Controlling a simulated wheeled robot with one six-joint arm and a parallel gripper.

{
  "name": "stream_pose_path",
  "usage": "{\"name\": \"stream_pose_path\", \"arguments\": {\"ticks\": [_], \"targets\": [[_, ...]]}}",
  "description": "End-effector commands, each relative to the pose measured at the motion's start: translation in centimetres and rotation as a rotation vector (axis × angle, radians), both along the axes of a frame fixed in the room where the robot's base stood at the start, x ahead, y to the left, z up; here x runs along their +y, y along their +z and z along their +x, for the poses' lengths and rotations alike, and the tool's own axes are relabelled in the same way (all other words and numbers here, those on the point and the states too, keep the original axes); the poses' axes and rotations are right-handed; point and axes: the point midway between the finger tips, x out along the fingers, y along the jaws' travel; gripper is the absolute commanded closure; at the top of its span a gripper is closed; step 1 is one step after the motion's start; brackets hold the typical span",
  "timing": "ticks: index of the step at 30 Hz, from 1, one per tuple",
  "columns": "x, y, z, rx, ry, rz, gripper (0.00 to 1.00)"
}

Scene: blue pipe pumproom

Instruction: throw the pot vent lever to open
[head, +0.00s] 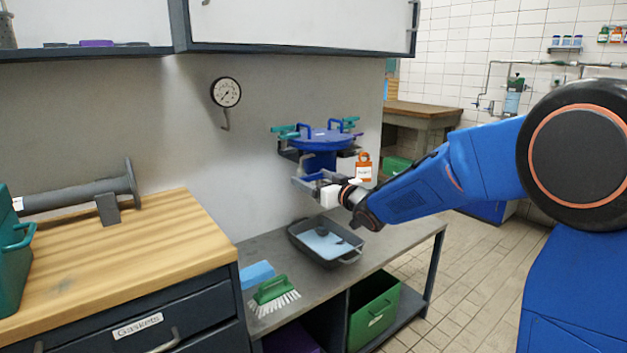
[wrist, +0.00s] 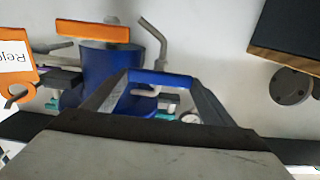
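The blue pot (head: 320,140) stands at the back wall, with blue handles and teal clamps on its lid. In the wrist view its blue body (wrist: 108,68) shows at left, upside down. An orange bar (wrist: 92,30) lies across the pot there; it may be the vent lever, but I cannot tell for sure. I cannot make it out in the head view. My gripper (head: 306,183) is at the pot's lower front, its fingers apart. In the wrist view, my gripper (wrist: 162,95) has a blue bar showing between its fingers; contact is unclear.
An orange tag (head: 364,167) hangs right of the pot and shows in the wrist view (wrist: 18,62). Below are a dark tray (head: 296,238), a green brush (head: 272,290) and a blue sponge (head: 257,273) on the grey bench. A gauge (head: 226,92) is on the wall.

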Motion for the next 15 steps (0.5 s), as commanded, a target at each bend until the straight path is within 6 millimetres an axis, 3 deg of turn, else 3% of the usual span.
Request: {"name": "stream_pose_path", "arguments": {"ticks": [3,15], "targets": [[-0.01,0.0,-0.01,0.0,0.0,0.0,0.44],[0.02,0.01,-0.04,-0.042,0.0,-0.058,0.44]]}}
